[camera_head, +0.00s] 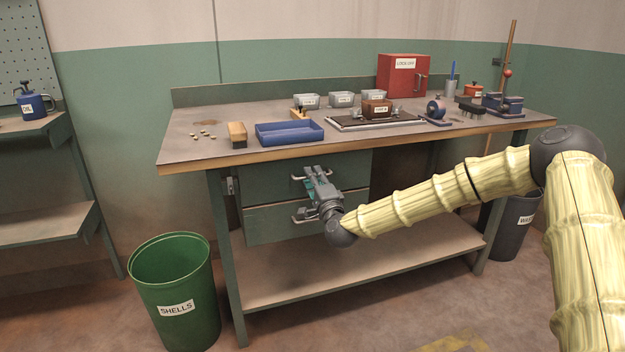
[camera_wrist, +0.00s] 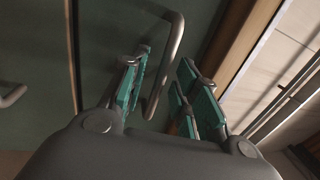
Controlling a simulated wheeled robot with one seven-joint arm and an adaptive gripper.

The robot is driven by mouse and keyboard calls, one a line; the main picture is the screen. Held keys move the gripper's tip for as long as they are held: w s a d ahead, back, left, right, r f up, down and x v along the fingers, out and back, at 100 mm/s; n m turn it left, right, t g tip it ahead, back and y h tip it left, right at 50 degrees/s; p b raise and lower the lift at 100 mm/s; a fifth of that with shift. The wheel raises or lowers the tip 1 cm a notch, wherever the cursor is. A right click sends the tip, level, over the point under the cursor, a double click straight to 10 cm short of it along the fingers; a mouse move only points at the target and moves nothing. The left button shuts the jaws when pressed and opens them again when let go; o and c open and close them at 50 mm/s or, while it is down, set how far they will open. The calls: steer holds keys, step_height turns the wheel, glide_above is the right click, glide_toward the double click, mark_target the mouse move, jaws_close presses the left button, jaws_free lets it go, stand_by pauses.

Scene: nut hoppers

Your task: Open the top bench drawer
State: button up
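The top bench drawer (camera_head: 268,172) has a green front under the benchtop and looks shut. Its grey bar handle (camera_head: 297,178) is partly hidden behind my gripper (camera_head: 314,180). In the wrist view the handle (camera_wrist: 166,62) shows as a bent bar between my two spread teal-padded fingers (camera_wrist: 163,92). The pads stand apart, one on each side of the bar, with gaps visible. I cannot tell how deep the bar sits between them. My gripper is open and holds nothing.
The lower drawer (camera_head: 268,228) has its own handle (camera_head: 302,219), close below my gripper. The benchtop edge (camera_head: 370,150) overhangs the drawers. A lower shelf (camera_head: 400,252) lies beneath. A green shells bin (camera_head: 172,275) stands front left. Trays and tools stand on the bench.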

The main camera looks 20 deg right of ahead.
steer(key=shift+w+r, duration=0.1)
steer(key=shift+w, duration=0.45)
jaws_close()
steer(key=shift+a, duration=0.1)
